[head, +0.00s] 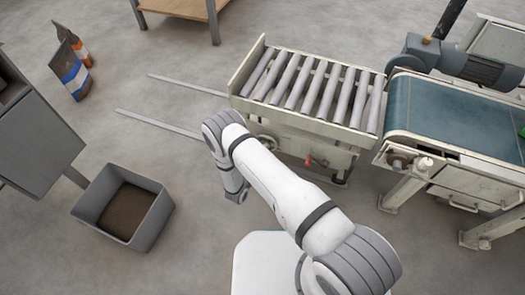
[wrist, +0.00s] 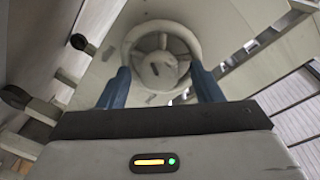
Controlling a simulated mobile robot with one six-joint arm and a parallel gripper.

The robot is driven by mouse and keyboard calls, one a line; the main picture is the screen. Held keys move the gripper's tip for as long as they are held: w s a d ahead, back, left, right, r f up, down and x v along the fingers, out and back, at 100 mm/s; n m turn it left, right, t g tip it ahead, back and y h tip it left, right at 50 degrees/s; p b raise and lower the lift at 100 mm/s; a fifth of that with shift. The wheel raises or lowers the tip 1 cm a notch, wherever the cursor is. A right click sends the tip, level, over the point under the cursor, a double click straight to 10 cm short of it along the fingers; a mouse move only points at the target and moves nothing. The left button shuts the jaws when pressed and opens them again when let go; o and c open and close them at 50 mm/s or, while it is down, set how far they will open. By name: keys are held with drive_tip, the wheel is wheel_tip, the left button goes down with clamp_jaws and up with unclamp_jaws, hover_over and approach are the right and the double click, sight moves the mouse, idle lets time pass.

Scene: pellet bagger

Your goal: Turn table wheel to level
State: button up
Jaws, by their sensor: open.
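The roller table (head: 302,121) has a cream frame and grey rollers. I cannot tell for sure from the head view whether it is level. Its round, pale handwheel (wrist: 158,68) is in the upper middle of the wrist view, with a thick rim and a central hub. In the head view the wheel (head: 267,142) shows partly beside my arm, on the table's near side. My gripper (wrist: 161,72) is open, its two blue fingers on either side of the wheel's lower part. I cannot tell whether they touch the rim. In the head view my arm hides the fingers.
A red handle (head: 309,160) is on the table's base, right of the wheel. A blue-green belt conveyor (head: 450,112) stands close to the table's right end. A grey bin (head: 152,222) stands at lower left. Two metal floor rails (head: 160,124) run left from the table.

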drive_tip(key=c, duration=1)
drive_tip(key=shift+m, duration=0.3)
drive_tip(key=shift+s+d+f+n+t+y+b, duration=0.1)
drive_tip(key=shift+n+t+y+b, duration=0.35)
drive_tip(key=shift+n, duration=5.45)
drive_tip(key=shift+w+d+f+n+t+y+b, duration=0.15)
drive_tip(key=shift+n+y, duration=0.55)
drive_tip(key=shift+n, duration=5.2)
drive_tip(key=shift+s+a+r+n+t+y+b, duration=0.15)
drive_tip(key=shift+n+y+b, duration=0.3)
drive_tip(key=shift+n, duration=5.45)
drive_tip(key=shift+d+f, duration=0.1)
